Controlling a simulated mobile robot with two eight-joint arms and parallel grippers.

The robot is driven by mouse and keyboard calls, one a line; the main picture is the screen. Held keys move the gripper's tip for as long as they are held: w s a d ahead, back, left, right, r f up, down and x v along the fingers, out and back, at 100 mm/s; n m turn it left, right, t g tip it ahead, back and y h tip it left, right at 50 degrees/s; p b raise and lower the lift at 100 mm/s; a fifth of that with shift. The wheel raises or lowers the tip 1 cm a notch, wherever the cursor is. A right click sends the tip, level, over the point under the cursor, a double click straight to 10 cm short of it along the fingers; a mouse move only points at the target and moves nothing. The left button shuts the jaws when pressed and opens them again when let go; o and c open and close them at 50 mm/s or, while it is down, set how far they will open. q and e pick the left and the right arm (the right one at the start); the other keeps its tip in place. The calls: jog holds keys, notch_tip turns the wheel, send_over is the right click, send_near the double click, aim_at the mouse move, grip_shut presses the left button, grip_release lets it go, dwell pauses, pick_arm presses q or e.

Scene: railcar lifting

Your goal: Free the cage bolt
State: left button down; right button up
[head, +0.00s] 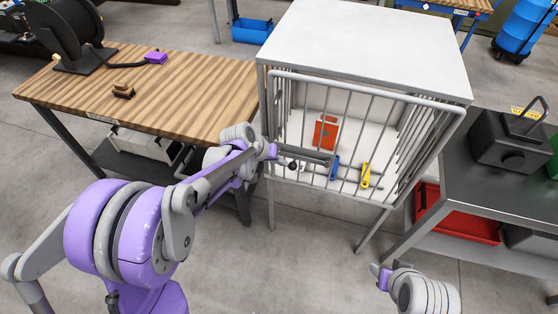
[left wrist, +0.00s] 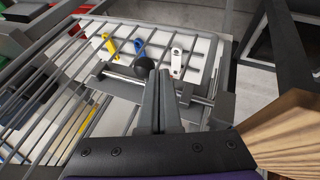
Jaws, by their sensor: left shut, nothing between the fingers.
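The wire cage (head: 350,92) has a white top and a barred front. A grey bolt rod (left wrist: 125,79) with a black round knob (left wrist: 145,64) runs across the bars at the cage's left side; the knob also shows in the head view (head: 293,165). My left gripper (head: 272,151) is at the front left of the cage. In the left wrist view its fingers (left wrist: 164,78) are shut and empty, with their tips close beside the knob. Whether they touch it, I cannot tell. My right gripper (head: 380,273) is low at the right, away from the cage; its fingers are too small to read.
A wooden bench (head: 185,95) stands left of the cage, a dark metal table (head: 470,190) right. Bare floor lies in front.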

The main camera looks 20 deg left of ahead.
aim_at(296, 165)
pick_arm(q)
jog(key=d, duration=0.5)
jog(key=shift+s+b, duration=0.1)
jog(key=shift+b, duration=0.3)
pick_arm(e)
jog(key=shift+s+a+f, duration=0.1)
jog(key=shift+s+f, duration=0.05)
jog(key=shift+f, duration=0.35)
